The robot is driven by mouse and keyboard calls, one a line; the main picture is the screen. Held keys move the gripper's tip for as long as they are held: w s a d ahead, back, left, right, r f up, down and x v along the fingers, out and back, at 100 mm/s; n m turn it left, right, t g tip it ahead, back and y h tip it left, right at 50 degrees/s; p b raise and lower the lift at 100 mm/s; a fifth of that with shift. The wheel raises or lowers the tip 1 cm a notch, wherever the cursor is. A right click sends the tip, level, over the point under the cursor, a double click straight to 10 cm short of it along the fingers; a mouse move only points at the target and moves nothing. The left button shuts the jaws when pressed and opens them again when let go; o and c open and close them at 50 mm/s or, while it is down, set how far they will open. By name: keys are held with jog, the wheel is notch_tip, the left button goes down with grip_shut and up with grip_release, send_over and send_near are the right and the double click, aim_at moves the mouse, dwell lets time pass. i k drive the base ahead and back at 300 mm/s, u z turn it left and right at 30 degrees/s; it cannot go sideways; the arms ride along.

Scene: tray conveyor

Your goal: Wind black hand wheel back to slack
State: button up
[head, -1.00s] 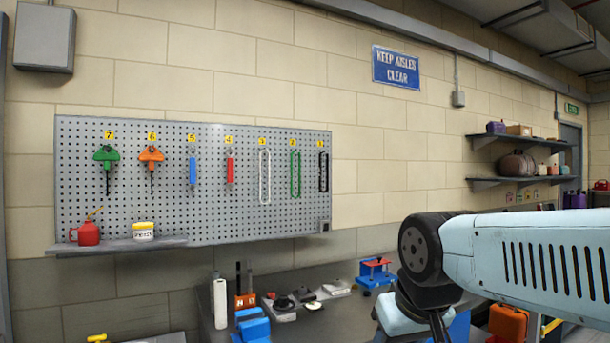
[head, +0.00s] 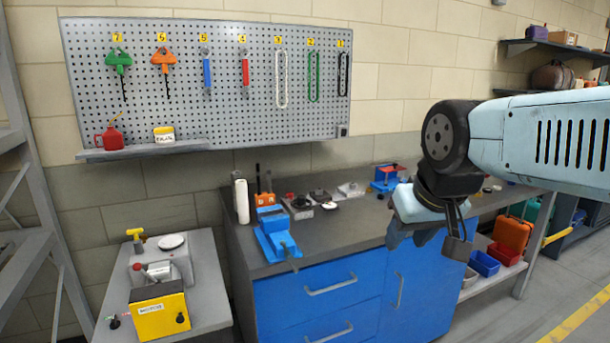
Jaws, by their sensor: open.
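I cannot pick out a black hand wheel with certainty. Small black knobs show at the yellow-fronted motor unit (head: 160,314) on the grey stand at the lower left; one knob (head: 182,318) is on its front face and another (head: 114,322) is at its left side. They are too small to tell whether either is the wheel. My gripper (head: 428,240) hangs from my arm at the right, pointing down in front of the blue workbench. It is open and holds nothing that I can see, well apart from the motor unit.
The workbench (head: 330,232) carries a blue vice (head: 275,240), small black and grey parts and a blue-and-red device (head: 387,176). A tool pegboard (head: 210,110) hangs above. A grey frame (head: 48,215) stands at the left edge. Floor is open at the lower right.

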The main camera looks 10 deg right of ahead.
aim_at(301, 201)
jog(key=u, duration=0.05)
jog(key=k, duration=0.65)
jog(key=z, duration=0.5)
jog(key=i, duration=1.75)
jog(key=u, duration=0.4)
